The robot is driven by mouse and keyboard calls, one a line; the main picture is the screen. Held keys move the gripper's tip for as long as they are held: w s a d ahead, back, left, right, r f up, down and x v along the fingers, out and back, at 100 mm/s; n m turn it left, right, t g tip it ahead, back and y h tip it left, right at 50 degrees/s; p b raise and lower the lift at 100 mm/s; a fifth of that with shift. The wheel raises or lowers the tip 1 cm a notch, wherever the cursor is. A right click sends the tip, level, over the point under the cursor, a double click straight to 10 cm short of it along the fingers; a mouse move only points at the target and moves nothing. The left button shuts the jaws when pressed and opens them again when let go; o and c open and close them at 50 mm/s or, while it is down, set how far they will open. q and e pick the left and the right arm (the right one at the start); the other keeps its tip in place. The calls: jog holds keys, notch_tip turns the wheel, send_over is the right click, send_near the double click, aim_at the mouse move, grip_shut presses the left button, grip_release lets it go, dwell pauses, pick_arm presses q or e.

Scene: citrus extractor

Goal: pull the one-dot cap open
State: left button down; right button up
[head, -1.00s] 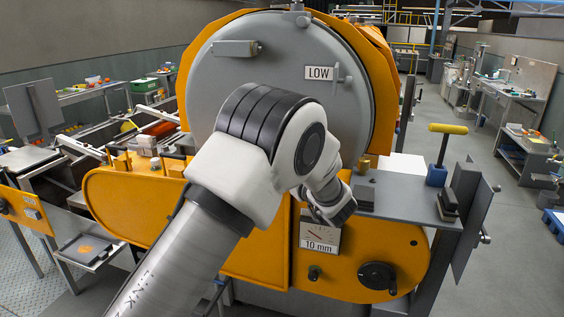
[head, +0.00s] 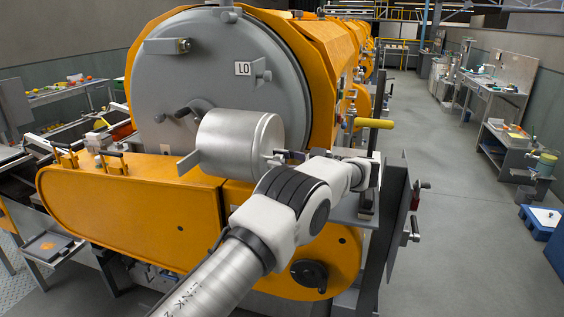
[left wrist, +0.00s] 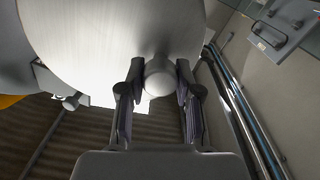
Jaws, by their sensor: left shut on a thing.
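A silver cylindrical cap (head: 238,143) stands out in front of the big grey round door in the head view. In the left wrist view the large pale round surface (left wrist: 105,35) fills the top, with a round knob (left wrist: 159,77) standing out from it. My left gripper (head: 284,156) reaches the cap's right side from the right. In the left wrist view its two fingers (left wrist: 160,82) are on either side of the knob, shut on it. I see no dot mark on the cap, so I cannot tell its number. My right gripper is not in view.
The grey door (head: 195,85) carries a partly covered sign (head: 243,69) and grey handles. A yellow T-handle (head: 373,123) stands right of the cap, beyond my left arm. The orange machine housing (head: 130,200) lies below.

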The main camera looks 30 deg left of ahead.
pick_arm(q)
jog(key=shift+w+d, duration=0.15)
jog(key=shift+w, duration=0.1)
jog(key=c, duration=0.8)
grip_release()
jog(key=shift+r, duration=0.15)
notch_tip(320, 180, up, 10)
jog(key=shift+s+f, duration=0.1)
